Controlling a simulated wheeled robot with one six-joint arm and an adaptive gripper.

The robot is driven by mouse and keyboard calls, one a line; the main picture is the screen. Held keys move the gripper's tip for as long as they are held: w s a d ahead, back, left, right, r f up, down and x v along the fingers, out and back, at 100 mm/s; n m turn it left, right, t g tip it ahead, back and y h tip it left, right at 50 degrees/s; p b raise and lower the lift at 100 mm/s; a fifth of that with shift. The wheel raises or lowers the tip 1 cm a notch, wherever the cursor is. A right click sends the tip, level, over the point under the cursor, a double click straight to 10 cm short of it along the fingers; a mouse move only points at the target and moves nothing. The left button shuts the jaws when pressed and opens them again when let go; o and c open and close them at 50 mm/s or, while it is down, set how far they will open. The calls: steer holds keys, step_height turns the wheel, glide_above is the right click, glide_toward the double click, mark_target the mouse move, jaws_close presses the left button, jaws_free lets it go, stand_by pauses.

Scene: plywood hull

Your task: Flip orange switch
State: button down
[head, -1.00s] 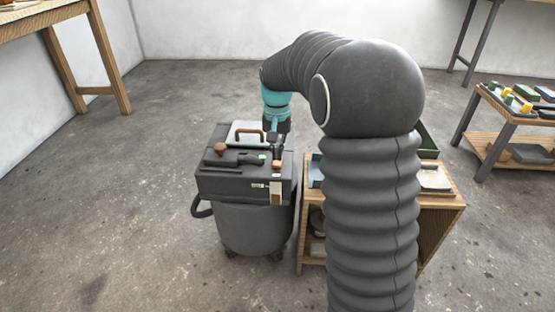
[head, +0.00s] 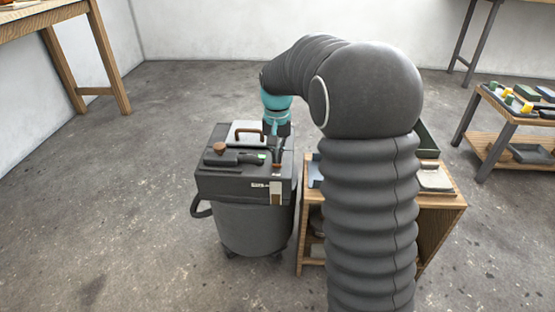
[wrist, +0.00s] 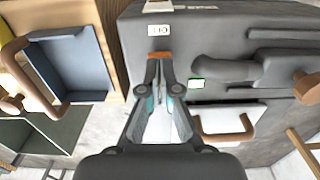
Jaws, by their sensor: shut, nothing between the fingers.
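The orange switch (wrist: 159,54) sits on the top face of a dark grey wheeled machine (head: 245,188). In the head view the orange switch (head: 277,164) shows as a small, dark orange strip near the front right of the top. My gripper (wrist: 159,63) is shut and empty, with its fingertips right at the orange switch's edge and partly covering it. They look to be touching it. In the head view my gripper (head: 277,156) points down at the switch. A white label marked OFF or similar (wrist: 159,31) lies beside the switch.
On the machine's top are a brown knob (head: 220,148), a green-lit part (head: 262,157) and a lid with a brown handle (wrist: 225,132). A wooden cart (head: 445,196) with a blue tray (wrist: 75,65) stands close at the right. Open floor lies left.

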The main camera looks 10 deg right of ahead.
steer(key=shift+f+b, duration=0.3)
steer(key=shift+f, duration=0.3)
stand_by(0.3)
steer(key=shift+r+p, duration=3.05)
steer(key=shift+r, duration=0.5)
